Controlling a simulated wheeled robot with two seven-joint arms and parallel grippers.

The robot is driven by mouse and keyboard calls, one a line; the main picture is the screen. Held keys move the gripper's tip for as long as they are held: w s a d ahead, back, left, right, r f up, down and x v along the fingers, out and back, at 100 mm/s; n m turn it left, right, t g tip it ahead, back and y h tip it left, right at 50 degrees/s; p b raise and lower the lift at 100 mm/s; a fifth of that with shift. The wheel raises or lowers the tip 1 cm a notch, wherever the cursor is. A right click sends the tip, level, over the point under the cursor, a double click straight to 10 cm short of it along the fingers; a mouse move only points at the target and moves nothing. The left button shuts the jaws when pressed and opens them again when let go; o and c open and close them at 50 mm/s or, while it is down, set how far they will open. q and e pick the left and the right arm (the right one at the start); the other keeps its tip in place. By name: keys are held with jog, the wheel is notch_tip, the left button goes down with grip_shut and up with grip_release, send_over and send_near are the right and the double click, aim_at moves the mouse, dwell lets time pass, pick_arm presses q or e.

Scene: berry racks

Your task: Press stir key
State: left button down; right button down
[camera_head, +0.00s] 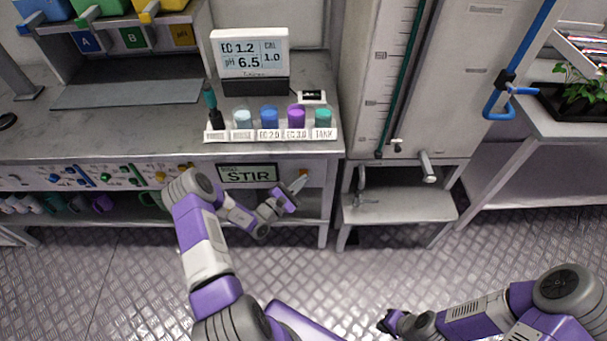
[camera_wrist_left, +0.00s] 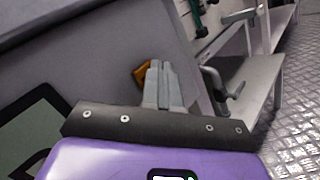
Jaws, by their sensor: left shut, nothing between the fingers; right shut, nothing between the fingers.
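The STIR display (camera_head: 247,173) is a dark-framed panel with a pale green face on the bench's front edge. Its corner also shows at the lower left in the left wrist view (camera_wrist_left: 33,128). A small orange key (camera_head: 303,174) sits just right of the display. It shows in the left wrist view (camera_wrist_left: 141,74) partly hidden behind the fingertips. My left gripper (camera_head: 298,184) is shut and empty, with its tips at or very close to the orange key; I cannot tell if they touch. My right gripper (camera_head: 385,322) is low at the front, over the floor, away from the bench.
A meter (camera_head: 250,53) reading EC 1.2 and pH 6.5 stands on the bench, behind a row of labelled cups (camera_head: 268,118). A tall tank column (camera_head: 400,80) and a low step (camera_head: 400,205) stand to the right. The floor in front is clear.

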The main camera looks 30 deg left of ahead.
pick_arm(q)
jog(key=shift+s+d+p, duration=0.3)
jog(key=shift+s+d, duration=0.05)
jog(key=shift+s, duration=0.25)
jog(key=s+d, duration=0.1)
jog(key=s+p, duration=0.1)
jog(key=s, duration=0.1)
jog(key=s+d+p, duration=0.1)
jog(key=shift+s+d, duration=0.15)
jog(key=shift+d, duration=0.15)
dwell(0.7)
